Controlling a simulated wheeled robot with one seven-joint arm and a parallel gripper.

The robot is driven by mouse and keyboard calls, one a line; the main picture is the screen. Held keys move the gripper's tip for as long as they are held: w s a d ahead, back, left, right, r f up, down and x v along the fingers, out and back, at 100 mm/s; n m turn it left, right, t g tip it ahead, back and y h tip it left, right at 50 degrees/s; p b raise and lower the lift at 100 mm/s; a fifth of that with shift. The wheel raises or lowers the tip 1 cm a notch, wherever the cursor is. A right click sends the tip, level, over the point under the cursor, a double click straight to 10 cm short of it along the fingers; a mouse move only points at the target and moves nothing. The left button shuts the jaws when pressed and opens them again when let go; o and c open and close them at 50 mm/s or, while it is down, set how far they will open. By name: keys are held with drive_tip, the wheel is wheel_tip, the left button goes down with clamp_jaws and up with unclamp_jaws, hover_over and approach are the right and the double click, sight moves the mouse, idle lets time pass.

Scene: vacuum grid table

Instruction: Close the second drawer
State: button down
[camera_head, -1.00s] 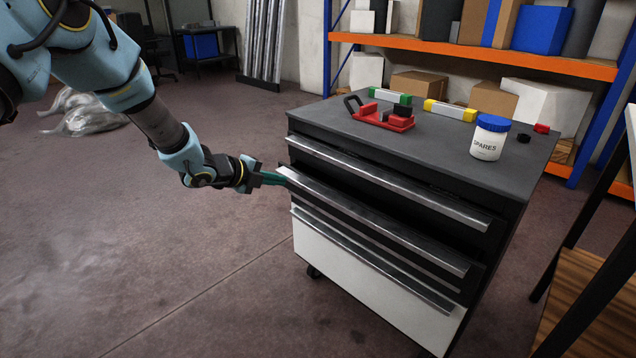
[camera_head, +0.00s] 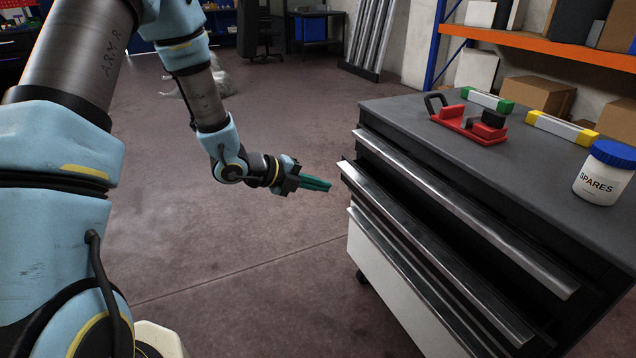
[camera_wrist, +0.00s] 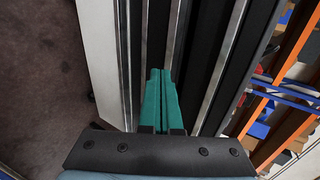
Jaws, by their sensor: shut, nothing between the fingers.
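A dark drawer cabinet (camera_head: 405,112) stands at the right with metal-edged drawers. The second drawer (camera_head: 430,252) sticks out past the top drawer (camera_head: 465,212) and the drawers under it, so it is partly open. My gripper (camera_head: 329,185) is shut and empty, its green fingers pointing right toward the left end of the second drawer. A small gap shows between the fingertips and the drawer in the head view. In the wrist view the green fingers (camera_wrist: 162,95) lie in front of the metal-edged drawer fronts (camera_wrist: 213,75); contact cannot be told there.
On the cabinet top are a red clamp-like tool (camera_head: 468,122), green-ended (camera_head: 487,100) and yellow-ended (camera_head: 562,128) bars, and a white SPARES jar (camera_head: 604,172). An orange shelf (camera_head: 540,46) stands behind.

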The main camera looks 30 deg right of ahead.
sight(372, 181)
drive_tip(key=x, duration=0.5)
drive_tip(key=r+x, duration=0.1)
drive_tip(key=x, duration=0.1)
drive_tip(key=shift+d, duration=0.45)
drive_tip(key=shift+d+f, duration=0.1)
drive_tip(key=shift+d, duration=0.6)
drive_tip(key=d+b, duration=0.1)
drive_tip(key=d, duration=0.1)
drive_tip(key=d+b, duration=0.1)
drive_tip(key=d, duration=0.1)
drive_tip(key=shift+s+d+f, duration=0.1)
drive_tip(key=shift+s+d, duration=0.1)
drive_tip(key=shift+d, duration=0.5)
